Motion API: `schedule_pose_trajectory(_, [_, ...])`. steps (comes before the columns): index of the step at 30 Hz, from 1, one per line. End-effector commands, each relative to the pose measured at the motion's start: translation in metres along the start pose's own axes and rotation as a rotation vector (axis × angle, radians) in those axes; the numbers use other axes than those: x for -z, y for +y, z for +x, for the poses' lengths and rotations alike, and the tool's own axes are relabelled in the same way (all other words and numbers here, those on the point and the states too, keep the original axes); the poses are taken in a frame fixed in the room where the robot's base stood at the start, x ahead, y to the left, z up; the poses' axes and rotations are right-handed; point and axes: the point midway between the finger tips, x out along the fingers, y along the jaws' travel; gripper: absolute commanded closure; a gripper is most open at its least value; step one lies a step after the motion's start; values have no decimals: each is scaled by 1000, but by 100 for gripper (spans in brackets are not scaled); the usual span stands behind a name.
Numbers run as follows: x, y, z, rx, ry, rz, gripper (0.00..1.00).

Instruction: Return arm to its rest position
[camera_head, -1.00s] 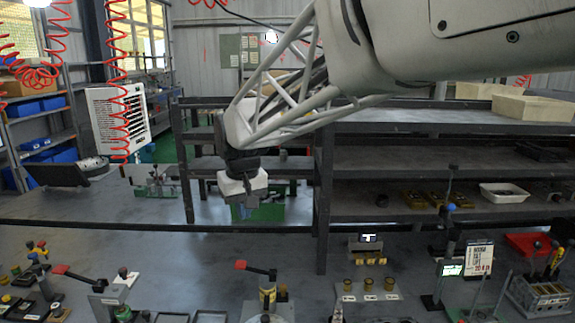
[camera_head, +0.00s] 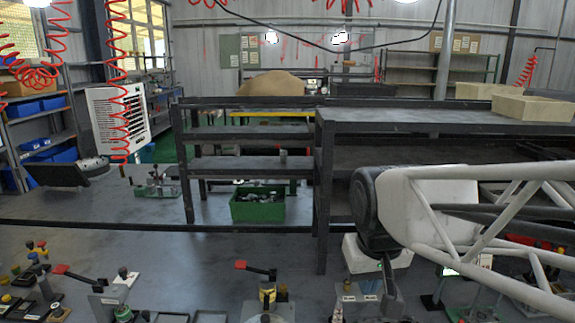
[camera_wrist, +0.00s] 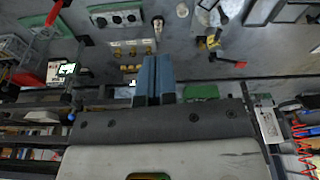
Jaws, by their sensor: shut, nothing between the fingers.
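My gripper (camera_head: 392,303) hangs in the right half of the head view, below its white housing, pointing down over the workbench (camera_head: 210,275). Its two blue-grey fingers (camera_wrist: 155,66) are together in the wrist view with nothing between them. My arm comes in from the right edge and hides part of the shelves and the bench's right side. No object is held.
The bench holds a fixture with a red-handled lever (camera_head: 262,270) and several small fixtures at the left. Dark shelves (camera_head: 440,118) stand behind it. A green crate (camera_head: 257,208) is farther back.

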Motion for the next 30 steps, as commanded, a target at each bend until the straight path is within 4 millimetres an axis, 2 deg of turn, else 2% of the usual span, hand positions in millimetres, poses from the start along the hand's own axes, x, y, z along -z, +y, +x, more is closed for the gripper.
schedule_pose_trajectory(1, [-14,7,1,-4,6,21,100])
schedule_pose_trajectory(6, [-56,24,10,-16,17,80,100])
schedule_pose_trajectory(12, [-88,35,18,-25,27,124,100])
schedule_pose_trajectory(18, [-98,38,22,-29,29,140,100])
schedule_pose_trajectory(30, [-98,38,22,-29,29,139,100])
